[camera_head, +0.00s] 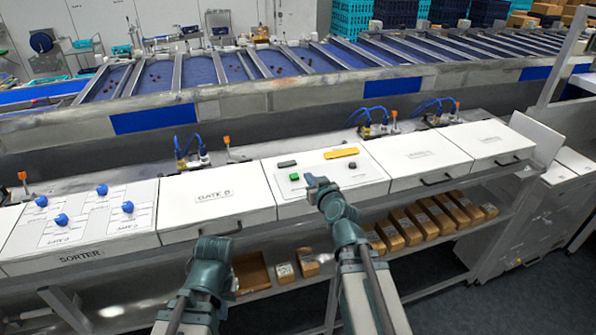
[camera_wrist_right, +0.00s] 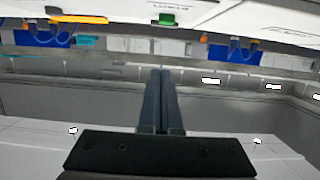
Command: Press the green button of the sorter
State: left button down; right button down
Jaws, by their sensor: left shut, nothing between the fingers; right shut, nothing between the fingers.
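The green button (camera_head: 294,177) is a small green block on the white control panel (camera_head: 334,185) of the sorter in the head view. It also shows in the right wrist view (camera_wrist_right: 167,18), near the top edge. My right gripper (camera_head: 309,180) is shut and empty, with its tip just right of the green button in the head view; I see a gap between them there. Its shut fingers (camera_wrist_right: 160,75) also show in the right wrist view. My left gripper (camera_head: 213,243) is low in front of the gate boxes, shut and empty, away from the button.
A dark grey part (camera_head: 287,163), an orange bar (camera_head: 341,153) and a dark knob (camera_head: 352,164) are also on the panel. White gate boxes (camera_head: 214,194) flank it. Blue knobs (camera_head: 61,219) stand on the left panel. Brown cartons (camera_head: 407,227) sit on the shelf below.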

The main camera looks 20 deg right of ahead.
jog(key=shift+w, duration=0.1)
jog(key=b, duration=0.3)
send_over(299, 185)
jog(key=f, duration=0.2)
jog(key=shift+w+d+f, duration=0.15)
jog(key=shift+w+f, duration=0.1)
jog(key=shift+f, duration=0.05)
notch_tip(299, 185, down, 2)
jog(key=shift+s+f+b, duration=0.15)
jog(key=shift+b, duration=0.85)
jog(key=shift+f+b, duration=0.75)
jog(key=shift+f, duration=0.05)
